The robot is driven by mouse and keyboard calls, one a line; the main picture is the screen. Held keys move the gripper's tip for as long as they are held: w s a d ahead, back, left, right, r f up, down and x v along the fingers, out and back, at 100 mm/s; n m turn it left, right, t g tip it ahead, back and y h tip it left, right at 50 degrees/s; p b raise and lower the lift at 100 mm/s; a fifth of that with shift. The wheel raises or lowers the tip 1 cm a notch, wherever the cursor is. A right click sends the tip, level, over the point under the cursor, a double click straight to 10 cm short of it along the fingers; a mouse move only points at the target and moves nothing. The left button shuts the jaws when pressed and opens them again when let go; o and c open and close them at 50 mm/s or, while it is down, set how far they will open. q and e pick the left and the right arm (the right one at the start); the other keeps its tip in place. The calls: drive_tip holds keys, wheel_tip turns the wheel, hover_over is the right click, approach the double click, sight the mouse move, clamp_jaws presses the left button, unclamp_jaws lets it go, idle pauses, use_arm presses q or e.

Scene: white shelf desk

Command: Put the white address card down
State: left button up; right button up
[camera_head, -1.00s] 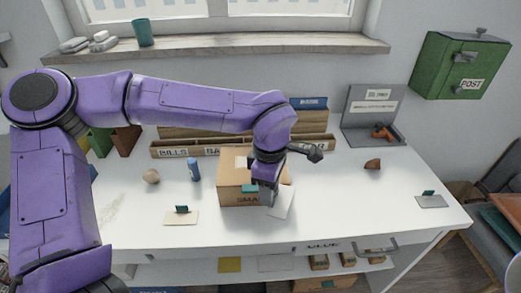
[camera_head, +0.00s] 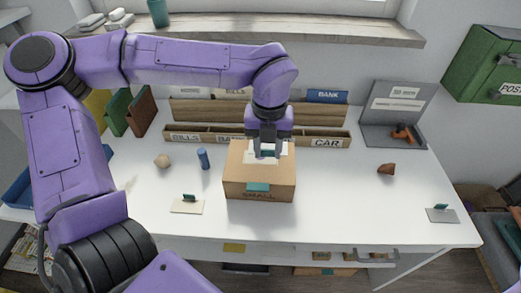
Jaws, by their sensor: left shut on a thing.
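The white address card (camera_head: 283,154) is at the top of the brown cardboard box (camera_head: 258,194), partly hidden by my left gripper. My left gripper (camera_head: 267,154) reaches down from above and is shut on the card. The card lies low over the back part of the box's top; I cannot tell whether it touches the box. The box is closed, with a teal strip at its front edge and the word SMALL on its front. My right gripper is not in view.
A wooden sorter (camera_head: 200,136) with labelled slots stands behind the box. A blue cylinder (camera_head: 203,158) and a tan lump (camera_head: 162,161) are left of the box. A cream card with a teal clip (camera_head: 187,206) lies front left.

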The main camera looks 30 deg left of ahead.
use_arm(q)
drive_tip(key=p, duration=0.1)
hover_over(260, 164)
wheel_tip(260, 164, down, 6)
drive_tip(key=shift+f, duration=1.8)
drive_tip(key=o, duration=1)
wheel_tip(260, 164, up, 12)
drive_tip(key=shift+r+b, duration=0.15)
drive_tip(key=shift+b, duration=0.2)
drive_tip(key=shift+r, duration=0.1)
